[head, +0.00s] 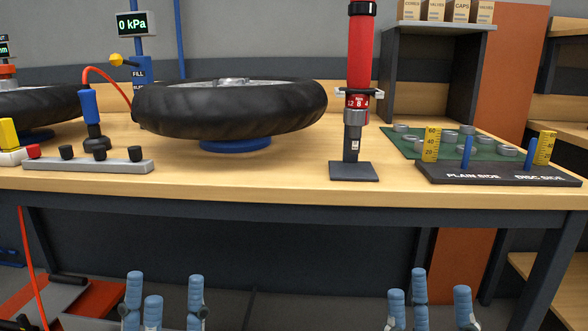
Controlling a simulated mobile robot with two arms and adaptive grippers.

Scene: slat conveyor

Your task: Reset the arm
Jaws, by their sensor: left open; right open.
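My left gripper (165,302) shows at the bottom left of the head view, its blue fingers pointing up and spread apart. My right gripper (429,303) shows at the bottom right in a similar pose, with its blue fingers also spread. Both are open, with nothing seen between the fingers. Both appear in front of the wooden workbench (240,180), below its front edge in the picture and apart from everything on it. My arms behind the fingers are mostly cut off by the bottom of the picture.
On the bench stand a tyred wheel (230,112) on a blue support, a red tool (360,60) upright on a dark base, a labelled block (500,174), a green mat (398,142) with metal pieces, and a grey bar (90,165) with knobs. A red tray (85,305) lies low left.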

